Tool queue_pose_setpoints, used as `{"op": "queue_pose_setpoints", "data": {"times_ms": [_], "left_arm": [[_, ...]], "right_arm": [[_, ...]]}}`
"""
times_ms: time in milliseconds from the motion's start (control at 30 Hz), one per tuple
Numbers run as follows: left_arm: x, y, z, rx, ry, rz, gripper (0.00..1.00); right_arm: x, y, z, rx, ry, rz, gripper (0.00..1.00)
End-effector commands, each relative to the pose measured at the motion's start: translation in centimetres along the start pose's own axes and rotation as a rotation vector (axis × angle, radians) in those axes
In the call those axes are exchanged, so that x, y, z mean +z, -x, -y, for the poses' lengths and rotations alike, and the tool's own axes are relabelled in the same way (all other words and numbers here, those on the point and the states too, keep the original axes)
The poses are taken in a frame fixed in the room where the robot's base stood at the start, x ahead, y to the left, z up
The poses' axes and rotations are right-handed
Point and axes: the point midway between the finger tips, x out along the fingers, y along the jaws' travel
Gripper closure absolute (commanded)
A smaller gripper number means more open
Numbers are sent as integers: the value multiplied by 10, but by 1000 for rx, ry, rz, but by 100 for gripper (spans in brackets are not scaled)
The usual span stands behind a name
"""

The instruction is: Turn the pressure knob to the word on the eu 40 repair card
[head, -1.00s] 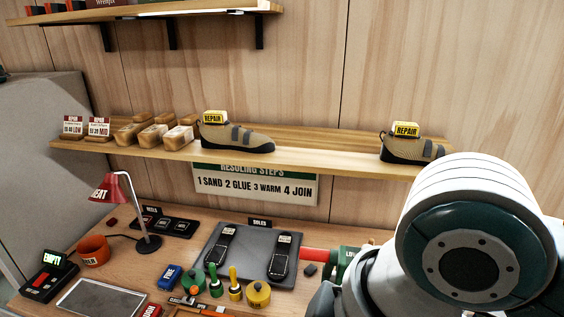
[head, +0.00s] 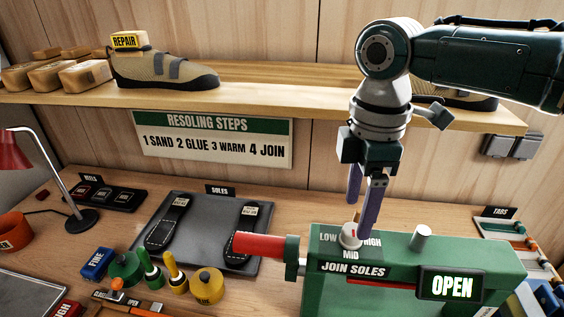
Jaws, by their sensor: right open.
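The green press (head: 405,275) reads JOIN SOLES and has a lit OPEN display (head: 452,286). On its top is the pale pressure knob (head: 349,240), with LOW at left, MID in front and HIGH at right. The knob has a small red mark; I cannot tell which word it points to. My right gripper (head: 362,217) points down with its purple fingers apart, right over the knob. One fingertip overlaps the knob's right side in the picture; contact is unclear. The repair cards are out of view now. My left gripper is not in view.
A red-handled lever (head: 262,245) sticks out left of the press. A soles tray (head: 208,215), glue pots and brushes lie to the left. The shelf (head: 270,98) with a shoe tagged REPAIR (head: 165,70) runs behind my right arm.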

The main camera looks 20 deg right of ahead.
Motion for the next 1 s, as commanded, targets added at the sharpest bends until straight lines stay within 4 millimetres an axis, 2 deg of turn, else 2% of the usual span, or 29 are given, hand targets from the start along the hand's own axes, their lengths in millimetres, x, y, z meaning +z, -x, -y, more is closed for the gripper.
{"op": "queue_pose_setpoints", "data": {"times_ms": [100,233,400,633,1000], "left_arm": [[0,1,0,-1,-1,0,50],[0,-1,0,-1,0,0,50],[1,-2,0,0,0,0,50],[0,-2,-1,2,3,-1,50],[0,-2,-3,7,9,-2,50]], "right_arm": [[-1,-22,1,-2,-1,0,26],[-1,-37,0,-1,0,-1,26],[-1,-45,0,1,-1,-1,26],[-1,-45,0,2,0,-1,26],[-1,-45,0,1,-1,-1,67]]}}
